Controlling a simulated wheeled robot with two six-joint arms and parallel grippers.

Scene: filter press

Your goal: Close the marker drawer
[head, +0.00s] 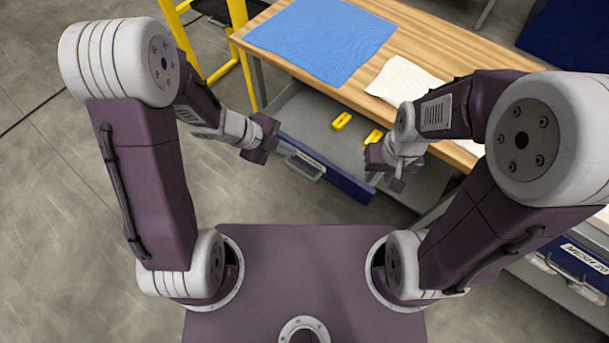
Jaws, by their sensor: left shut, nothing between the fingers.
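The marker drawer (308,128) is pulled out from under the wooden table. It has a grey inside, a dark blue front (346,184) and a metal handle (304,167). Two yellow things, perhaps markers, lie in it: one yellow piece (341,121) in the middle and another (373,138) beside my right gripper.
A blue cloth (320,40) and a white cloth (402,82) lie on the wooden tabletop (440,45). A yellow frame (238,60) stands left of the table. A labelled blue drawer unit (585,258) is at the lower right. Floor in front of the drawer is clear.

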